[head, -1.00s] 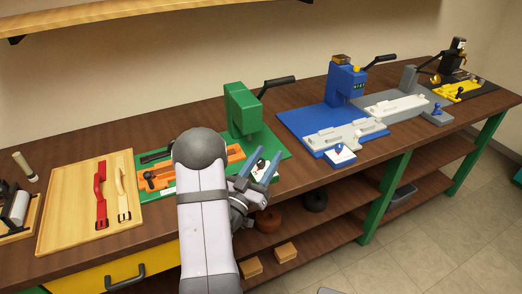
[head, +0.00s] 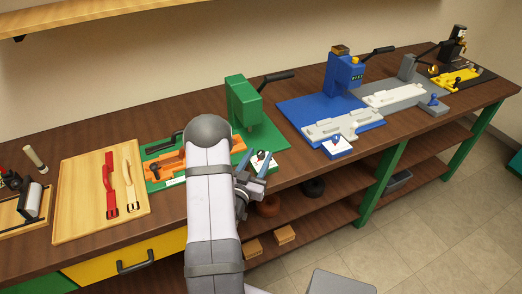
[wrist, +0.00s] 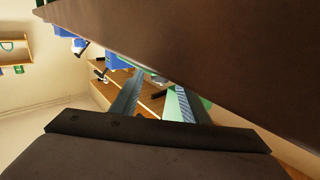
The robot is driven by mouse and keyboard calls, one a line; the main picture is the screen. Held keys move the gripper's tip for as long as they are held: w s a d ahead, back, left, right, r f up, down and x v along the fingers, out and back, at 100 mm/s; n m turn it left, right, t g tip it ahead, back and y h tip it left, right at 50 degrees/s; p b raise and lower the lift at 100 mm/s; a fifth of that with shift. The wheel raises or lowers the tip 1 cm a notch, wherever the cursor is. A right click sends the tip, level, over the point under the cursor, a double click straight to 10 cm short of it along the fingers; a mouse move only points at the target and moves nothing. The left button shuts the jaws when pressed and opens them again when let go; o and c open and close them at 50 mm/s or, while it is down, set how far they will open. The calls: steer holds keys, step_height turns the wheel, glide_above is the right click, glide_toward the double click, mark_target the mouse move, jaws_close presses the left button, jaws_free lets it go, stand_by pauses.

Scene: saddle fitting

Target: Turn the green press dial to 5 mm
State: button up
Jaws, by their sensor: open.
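The green press (head: 243,103) stands on its green base near the bench's front edge, in the middle of the head view. A white dial card (head: 263,156) with a small dark knob sits at the front right of that base, just beyond my fingertips and partly hidden by them. My gripper (head: 259,179) is open, with blue-grey fingers apart and nothing visible between them. It appears close to the card, but I cannot tell whether it touches it. The dial's setting is too small to read. In the wrist view my open gripper (wrist: 157,92) shows against a tilted bench scene; the dial cannot be made out.
The orange fixture (head: 166,164) lies left of the press, partly behind my arm. The blue press (head: 345,75) and its dial card (head: 337,145) stand to the right. A wooden board (head: 75,200) with red and cream straps lies left. Shelves with rolls and blocks sit below.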

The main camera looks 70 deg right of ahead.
mark_target(260, 155)
steer(key=shift+d+p, duration=0.3)
steer(key=shift+d, duration=1.15)
steer(key=c, duration=1.1)
steer(key=shift+o, duration=0.2)
steer(key=o, duration=1.1)
steer(key=shift+c, duration=0.2)
steer(key=shift+a, duration=0.15)
steer(key=a+b, duration=0.2)
steer(key=a, duration=0.4)
steer(key=shift+a, duration=0.55)
